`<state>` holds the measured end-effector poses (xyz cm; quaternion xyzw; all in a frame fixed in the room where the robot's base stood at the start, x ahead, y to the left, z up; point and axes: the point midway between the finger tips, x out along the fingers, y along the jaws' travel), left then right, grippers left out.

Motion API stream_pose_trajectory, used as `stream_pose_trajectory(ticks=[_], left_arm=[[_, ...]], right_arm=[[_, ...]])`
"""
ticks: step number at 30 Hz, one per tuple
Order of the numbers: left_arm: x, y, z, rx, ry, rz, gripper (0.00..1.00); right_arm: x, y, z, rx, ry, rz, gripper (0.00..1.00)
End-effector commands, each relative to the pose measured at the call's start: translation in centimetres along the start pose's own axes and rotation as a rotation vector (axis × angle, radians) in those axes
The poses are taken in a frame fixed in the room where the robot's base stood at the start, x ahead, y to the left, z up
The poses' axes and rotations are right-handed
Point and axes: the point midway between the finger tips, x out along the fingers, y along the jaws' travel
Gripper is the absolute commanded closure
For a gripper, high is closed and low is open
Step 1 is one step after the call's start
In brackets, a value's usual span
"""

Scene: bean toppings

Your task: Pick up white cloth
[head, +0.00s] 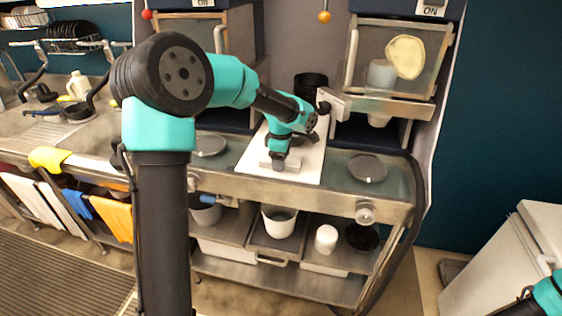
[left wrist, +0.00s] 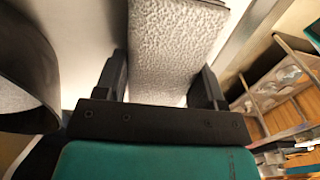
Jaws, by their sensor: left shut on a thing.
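The white cloth (left wrist: 172,48) shows in the left wrist view as a pale, rough-textured strip between the two dark fingers. My left gripper (left wrist: 160,85) is shut on it. In the head view my left gripper (head: 279,162) points down at the white board (head: 312,160) on the counter. A small pale part of the cloth (head: 293,163) shows beside the fingers there. I cannot tell whether the cloth touches the board.
A black canister (head: 311,85) stands behind the board. Dark round plates lie on the counter at left (head: 209,144) and right (head: 367,168). Glass-fronted cabinets (head: 405,55) stand at the back. White containers (head: 279,222) sit on the lower shelf.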

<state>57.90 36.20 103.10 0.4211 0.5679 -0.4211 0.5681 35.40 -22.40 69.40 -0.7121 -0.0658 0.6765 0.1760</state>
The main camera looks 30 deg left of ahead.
Motion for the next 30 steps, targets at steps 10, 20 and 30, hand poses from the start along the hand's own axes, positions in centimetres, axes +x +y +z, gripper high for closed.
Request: stream_pose_trajectory(ticks=[10,20,30], left_arm=[[-1.5,0.0,0.0,0.000,-0.001,0.003,0.60],[-3.7,-1.1,0.3,0.002,0.000,0.000,0.60],[-4.3,-7.1,1.9,0.005,0.000,0.001,0.60]], right_arm=[[0.0,0.0,0.0,0.000,0.000,0.000,1.00],[0.0,0.0,0.0,0.000,0.000,0.000,1.00],[0.0,0.0,0.0,0.000,0.000,0.000,1.00]])
